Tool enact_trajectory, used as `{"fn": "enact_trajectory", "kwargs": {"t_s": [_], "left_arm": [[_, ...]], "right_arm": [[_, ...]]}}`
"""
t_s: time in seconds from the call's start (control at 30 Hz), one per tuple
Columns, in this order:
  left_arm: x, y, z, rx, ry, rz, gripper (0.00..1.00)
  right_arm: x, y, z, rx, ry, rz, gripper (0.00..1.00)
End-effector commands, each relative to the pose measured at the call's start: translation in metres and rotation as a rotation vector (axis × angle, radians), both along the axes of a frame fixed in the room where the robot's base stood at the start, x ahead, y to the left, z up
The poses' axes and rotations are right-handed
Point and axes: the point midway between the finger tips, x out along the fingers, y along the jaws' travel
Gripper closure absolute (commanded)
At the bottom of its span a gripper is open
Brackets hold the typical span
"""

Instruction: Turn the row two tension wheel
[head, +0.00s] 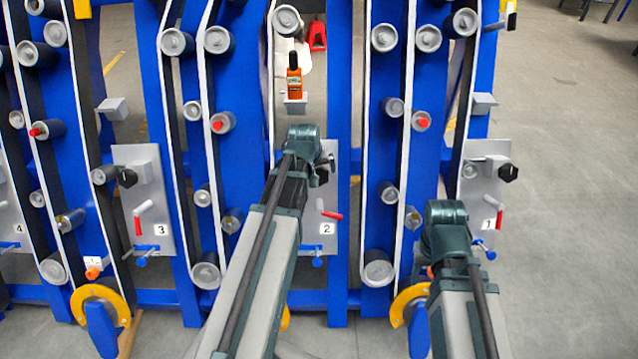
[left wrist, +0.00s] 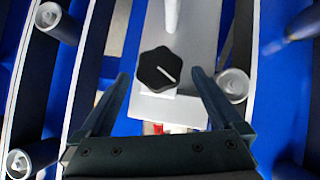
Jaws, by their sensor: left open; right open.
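The row two tension wheel (left wrist: 160,70), a black lobed knob with a white pointer line, shows in the left wrist view on a grey panel. It lies between the spread fingertips of my left gripper (left wrist: 160,76), nearer the left one, with a visible gap on each side. I cannot tell how far the fingers reach along its depth. In the head view my left arm reaches to the panel marked 2 (head: 328,228) and its wrist mostly hides the wheel and gripper. My right arm stands in front of row 1; its gripper is hidden behind the arm.
An orange handheld meter (head: 294,82) stands on a grey bracket above panel 2. A red-gripped lever (head: 331,215) is below the wheel. Blue posts, rollers and white belts flank the panel. Panels 1 (head: 482,190) and 3 (head: 147,200) carry similar black knobs. Open floor lies at right.

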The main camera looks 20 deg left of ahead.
Motion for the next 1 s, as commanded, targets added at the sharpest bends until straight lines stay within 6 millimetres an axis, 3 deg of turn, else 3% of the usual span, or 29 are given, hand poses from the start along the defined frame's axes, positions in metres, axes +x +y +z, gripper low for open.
{"fn": "enact_trajectory", "kwargs": {"t_s": [0.03,0.2,0.57,1.0], "left_arm": [[0.005,0.001,-0.014,0.000,0.000,0.000,0.00],[0.012,0.001,-0.027,0.000,0.000,0.000,0.00],[0.013,0.001,-0.027,0.000,0.000,0.000,0.02],[0.013,0.001,-0.027,0.000,0.000,0.000,0.81]], "right_arm": [[0.000,0.000,-0.014,0.000,0.000,0.000,0.50],[0.000,0.000,-0.027,0.000,0.000,0.000,0.50],[0.000,0.000,-0.027,0.000,0.000,0.000,0.50],[0.000,0.000,-0.028,0.000,0.000,0.000,0.50]]}}
